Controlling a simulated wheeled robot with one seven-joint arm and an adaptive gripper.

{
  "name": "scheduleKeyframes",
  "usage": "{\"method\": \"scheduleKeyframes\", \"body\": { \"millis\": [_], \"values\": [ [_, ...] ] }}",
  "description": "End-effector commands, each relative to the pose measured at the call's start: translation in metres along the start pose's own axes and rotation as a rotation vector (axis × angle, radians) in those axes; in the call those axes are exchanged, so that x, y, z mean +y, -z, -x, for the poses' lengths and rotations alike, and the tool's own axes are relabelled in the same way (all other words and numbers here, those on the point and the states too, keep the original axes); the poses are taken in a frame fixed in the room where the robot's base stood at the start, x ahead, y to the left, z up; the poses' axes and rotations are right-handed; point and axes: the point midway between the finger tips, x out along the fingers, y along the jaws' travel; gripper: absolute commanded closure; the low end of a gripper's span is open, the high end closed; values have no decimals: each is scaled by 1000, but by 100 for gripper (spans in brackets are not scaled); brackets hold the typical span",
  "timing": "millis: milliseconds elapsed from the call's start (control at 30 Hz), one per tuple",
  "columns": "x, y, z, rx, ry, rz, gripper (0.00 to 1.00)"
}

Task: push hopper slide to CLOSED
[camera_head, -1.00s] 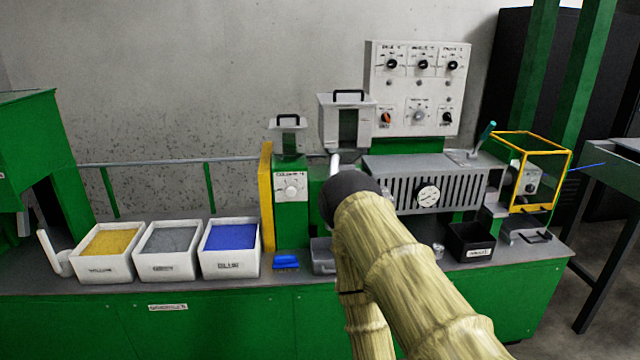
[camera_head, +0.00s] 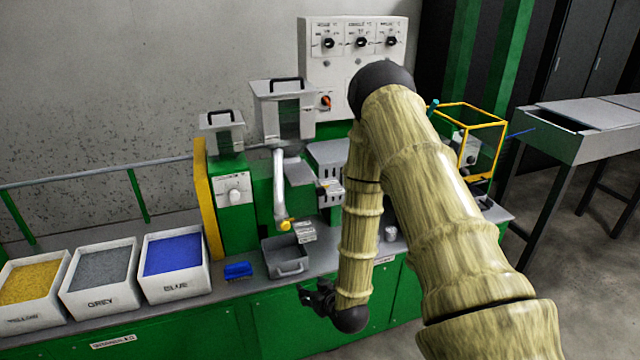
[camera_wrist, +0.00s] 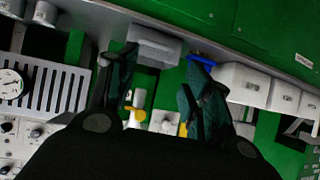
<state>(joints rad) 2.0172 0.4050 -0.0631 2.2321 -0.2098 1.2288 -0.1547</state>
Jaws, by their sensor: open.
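The grey hopper (camera_head: 283,108) with a black handle and dark front window stands at the machine's middle. Below it are a grey pipe (camera_head: 279,180) and a yellow knob (camera_head: 285,224), with small labelled plates (camera_head: 305,232) beside the knob. The plates' wording is too small to read, so I cannot tell the slide's position. The yellow knob also shows in the wrist view (camera_wrist: 136,113), beyond my fingers. My gripper (camera_head: 312,297) is open and empty, low in front of the bench, apart from the machine. In the wrist view its two fingers (camera_wrist: 160,92) are spread.
A grey tray (camera_head: 287,260) and a blue brush-like object (camera_head: 238,271) lie on the bench. Bins of yellow, grey and blue (camera_head: 175,290) material stand left. A yellow-framed guard (camera_head: 470,140) is at right. My arm hides part of the control panel (camera_head: 312,75) and machine.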

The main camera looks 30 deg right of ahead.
Motion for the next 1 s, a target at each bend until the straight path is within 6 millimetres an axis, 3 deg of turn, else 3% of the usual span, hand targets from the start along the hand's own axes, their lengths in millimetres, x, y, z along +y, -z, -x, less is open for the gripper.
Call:
{"method": "scheduleKeyframes", "body": {
  "millis": [33,100,200,300,433,600,1000],
  "values": [
    [18,44,-1,96,-19,-7,50],
    [40,91,-2,215,-44,-10,50],
    [67,145,3,358,-78,-9,50],
    [89,183,10,462,-107,-8,50],
    [104,209,16,538,-130,-7,50],
    [110,220,13,562,-136,-5,50],
    [117,252,-36,559,-135,-4,50]
  ]
}}
